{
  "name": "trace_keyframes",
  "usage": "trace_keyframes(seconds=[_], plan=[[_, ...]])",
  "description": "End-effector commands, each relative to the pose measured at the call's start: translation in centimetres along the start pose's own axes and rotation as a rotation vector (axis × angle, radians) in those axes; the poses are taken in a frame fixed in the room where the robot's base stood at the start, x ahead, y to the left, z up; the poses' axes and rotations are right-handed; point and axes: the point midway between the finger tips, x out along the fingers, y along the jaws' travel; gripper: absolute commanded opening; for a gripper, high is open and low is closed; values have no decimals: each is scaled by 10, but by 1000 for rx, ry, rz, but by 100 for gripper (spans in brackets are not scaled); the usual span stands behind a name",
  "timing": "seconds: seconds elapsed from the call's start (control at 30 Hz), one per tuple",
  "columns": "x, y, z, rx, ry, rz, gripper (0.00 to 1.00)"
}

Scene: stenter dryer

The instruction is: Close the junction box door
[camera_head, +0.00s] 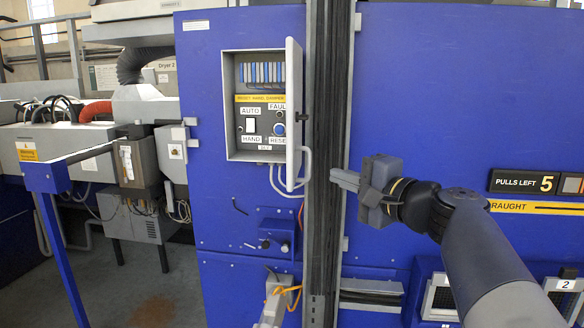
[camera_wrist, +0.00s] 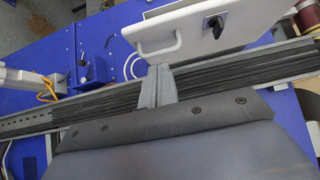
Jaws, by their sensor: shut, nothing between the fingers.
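The junction box (camera_head: 231,110) is a grey box set on the blue machine panel. Its door (camera_head: 294,100) is hinged on the right and stands open, seen almost edge-on, so the terminals and the AUTO/HAND controls inside show. The door has a loop handle (camera_head: 304,165) low on it. In the wrist view the door (camera_wrist: 225,28) is a pale panel with the handle (camera_wrist: 162,48) and a black latch (camera_wrist: 214,25). My gripper (camera_head: 335,179) is shut and empty, to the right of the door and apart from it. Its fingers (camera_wrist: 157,80) point toward the handle in the wrist view.
A dark vertical cable channel (camera_head: 325,90) runs beside the box, between the door and my gripper. A small blue control box (camera_head: 276,235) sits below the junction box. Orange cables (camera_head: 284,291) hang lower. The blue panel (camera_head: 430,90) at right is mostly flat.

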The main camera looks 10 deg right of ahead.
Motion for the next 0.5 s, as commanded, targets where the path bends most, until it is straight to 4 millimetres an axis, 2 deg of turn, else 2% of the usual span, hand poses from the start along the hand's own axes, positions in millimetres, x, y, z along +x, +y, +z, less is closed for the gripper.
trace_keyframes(seconds=[0.2, 0.5], plan=[[45, -2, 3, 1, -5, 3, 0], [64, 0, 26, 1, -2, 1, 0]])
